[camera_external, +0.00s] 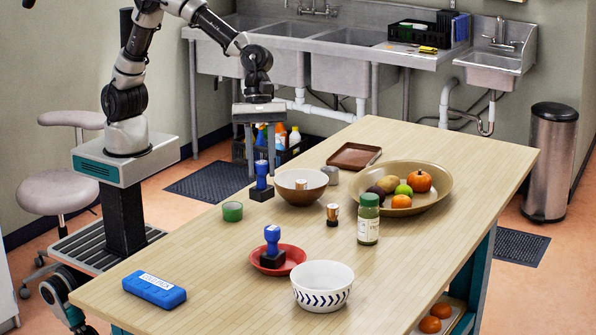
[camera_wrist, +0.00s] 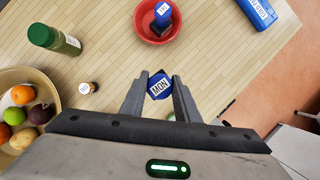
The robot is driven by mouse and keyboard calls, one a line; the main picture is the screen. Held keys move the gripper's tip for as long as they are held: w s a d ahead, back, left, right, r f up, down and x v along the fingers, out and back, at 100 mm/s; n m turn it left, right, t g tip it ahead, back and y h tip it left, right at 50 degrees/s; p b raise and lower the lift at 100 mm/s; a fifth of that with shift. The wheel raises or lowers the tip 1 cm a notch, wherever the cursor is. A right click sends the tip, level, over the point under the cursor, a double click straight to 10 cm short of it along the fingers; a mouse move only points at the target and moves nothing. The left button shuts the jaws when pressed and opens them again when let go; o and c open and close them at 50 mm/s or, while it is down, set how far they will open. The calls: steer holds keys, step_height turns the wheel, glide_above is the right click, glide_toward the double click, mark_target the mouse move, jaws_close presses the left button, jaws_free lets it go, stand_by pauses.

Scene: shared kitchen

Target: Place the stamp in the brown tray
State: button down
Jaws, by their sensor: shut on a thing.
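My gripper (camera_external: 262,172) is shut on the blue handle of a stamp (camera_external: 262,183), which has a black base and hangs upright near the table's left edge. I cannot tell whether its base touches the table. In the wrist view, the held stamp (camera_wrist: 159,87) shows its "MON" top between my fingertips (camera_wrist: 159,92). The brown tray (camera_external: 354,156) lies empty at the back of the table, right of and beyond my gripper. A second blue stamp (camera_external: 272,240) stands on a red dish (camera_external: 295,257) nearer the front; it also shows in the wrist view (camera_wrist: 162,14).
Between my gripper and the tray stand a brown bowl (camera_external: 288,193) and a grey cup (camera_external: 331,174). A wide fruit bowl (camera_external: 440,190), green-lidded jar (camera_external: 368,220), green tape roll (camera_external: 232,211), patterned bowl (camera_external: 322,285) and blue case (camera_external: 154,290) are also on the table.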

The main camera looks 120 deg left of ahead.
steer(key=w+a+n+t+y+p, duration=0.1)
steer(key=w+a+n, duration=0.25)
steer(key=a, duration=1.05)
steer(key=w+a+n+y+p, duration=0.15)
steer(key=a+n, duration=0.25)
steer(key=a, duration=1)
steer(key=s+a+n+y, duration=0.1)
steer(key=s+a+n, duration=0.3)
steer(key=a, duration=0.9)
steer(key=s+a+n+y, duration=0.25)
steer(key=s+a, duration=0.25)
steer(key=a, duration=0.9)
steer(key=shift+n+h, duration=0.3)
steer(key=shift+n, duration=0.2)
steer(key=shift+f, duration=4.65)
steer(key=shift+f, duration=0.1)
